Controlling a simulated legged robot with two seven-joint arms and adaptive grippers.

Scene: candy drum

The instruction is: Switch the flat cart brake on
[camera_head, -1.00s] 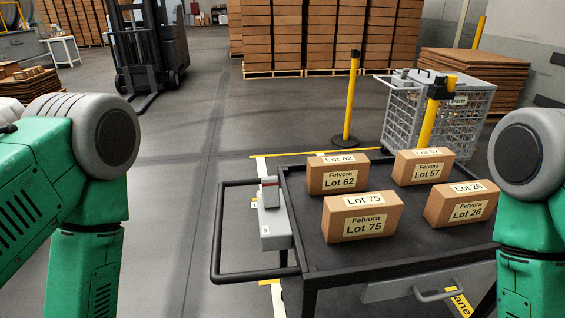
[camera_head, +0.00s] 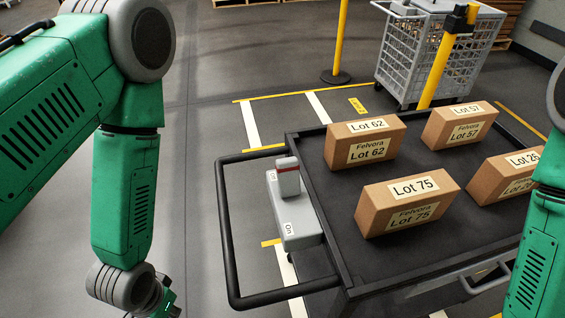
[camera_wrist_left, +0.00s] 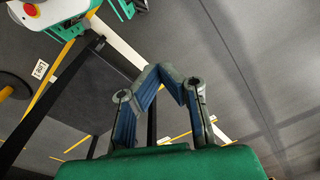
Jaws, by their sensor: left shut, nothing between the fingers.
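The flat cart (camera_head: 335,205) stands right of centre in the head view, with a black handle frame (camera_head: 228,235) on its left side. The brake box (camera_head: 298,222) is grey and sits inside that frame. Its upright lever (camera_head: 288,178), grey with a red band, stands at the far end; the nearer end is labelled "On". My left gripper shows only partly at the bottom edge of the head view, left of the cart handle and apart from the brake. In the left wrist view its fingers (camera_wrist_left: 171,80) meet at the tips, empty. My right gripper is out of view.
Several Felvora boxes, such as Lot 62 (camera_head: 364,143) and Lot 75 (camera_head: 407,203), lie on the cart. A yellow post (camera_head: 339,40) and a grey mesh cage (camera_head: 425,60) stand behind it. The floor (camera_head: 195,190) left of the handle is clear.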

